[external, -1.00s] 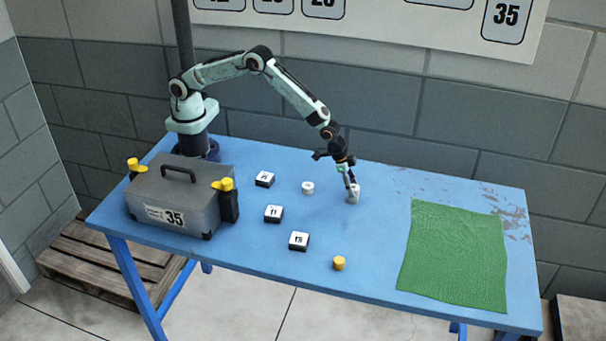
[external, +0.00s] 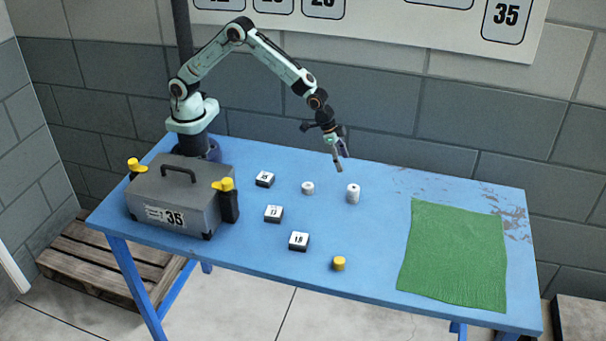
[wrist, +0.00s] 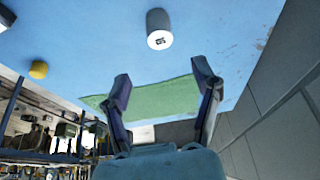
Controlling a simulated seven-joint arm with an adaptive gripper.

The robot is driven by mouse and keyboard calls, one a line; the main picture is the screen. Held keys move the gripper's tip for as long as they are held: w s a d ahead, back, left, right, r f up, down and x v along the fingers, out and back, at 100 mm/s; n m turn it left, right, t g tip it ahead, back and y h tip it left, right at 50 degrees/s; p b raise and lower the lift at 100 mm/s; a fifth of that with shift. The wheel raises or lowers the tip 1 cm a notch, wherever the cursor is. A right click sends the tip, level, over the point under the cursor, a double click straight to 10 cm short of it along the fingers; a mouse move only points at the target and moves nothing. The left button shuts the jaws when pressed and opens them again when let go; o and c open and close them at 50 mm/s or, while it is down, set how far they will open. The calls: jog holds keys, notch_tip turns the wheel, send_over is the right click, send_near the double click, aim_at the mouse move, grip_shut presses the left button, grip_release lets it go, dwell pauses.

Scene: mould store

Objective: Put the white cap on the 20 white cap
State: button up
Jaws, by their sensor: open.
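A tall white cylinder (external: 353,194) stands upright on the blue table, right of the middle. It is about twice the height of the short white cap (external: 308,188) to its left; I cannot tell whether it is one piece or two stacked caps. In the wrist view the tall cylinder (wrist: 159,27) shows a white top with a dark printed mark, too small to read for sure. My gripper (external: 341,164) is open and empty, above and slightly behind the tall cylinder, clear of it. Its two spread fingers show in the wrist view (wrist: 162,79).
Black blocks with white numbered tops (external: 265,179) (external: 274,213) (external: 299,241) stand left of the caps. A yellow cap (external: 339,263) is near the front edge. A grey toolbox (external: 179,199) marked 35 stands left. A green cloth (external: 455,256) lies right.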

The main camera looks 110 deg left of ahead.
jog(key=s+a+r+g, duration=0.1)
jog(key=s+a+r, duration=0.1)
jog(key=s+r, duration=0.45)
jog(key=s+a+r+g, duration=0.1)
jog(key=s+a+r, duration=0.1)
jog(key=s+r, duration=0.45)
jog(key=s+a+n+g, duration=0.1)
jog(key=s+a+g, duration=0.1)
jog(key=s, duration=2.3)
jog(key=shift+s+f+g+y, duration=0.15)
jog(key=shift+f+g+y, duration=0.1)
jog(key=shift+g+y, duration=0.15)
